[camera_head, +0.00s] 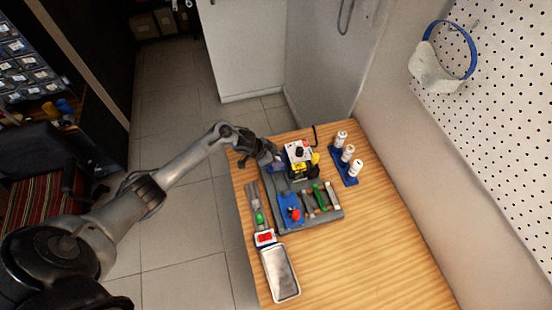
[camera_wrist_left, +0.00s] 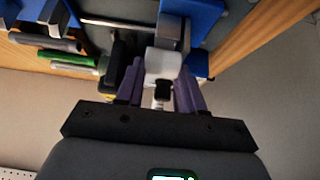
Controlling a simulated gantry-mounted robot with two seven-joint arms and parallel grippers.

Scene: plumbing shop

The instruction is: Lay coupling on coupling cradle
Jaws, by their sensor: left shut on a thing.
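My left gripper (camera_head: 273,161) is over the far left part of the grey tray on the wooden table. In the left wrist view its purple fingers (camera_wrist_left: 160,92) are shut on a pale coupling (camera_wrist_left: 164,64), which has a dark opening facing the camera. The coupling is hidden by the gripper in the head view. A blue block (camera_wrist_left: 194,62) shows just beyond the fingers; I cannot tell whether it is the coupling cradle, or whether the coupling touches anything. My right gripper is not in view.
The grey tray (camera_head: 333,215) holds a blue pad (camera_head: 288,200) with a red-topped piece, several short rods and a black-and-yellow device with a white top (camera_head: 298,151). A blue rack (camera_head: 345,171) of white bottles stands right. A metal dish (camera_head: 281,274) lies in front. The table's right front is clear.

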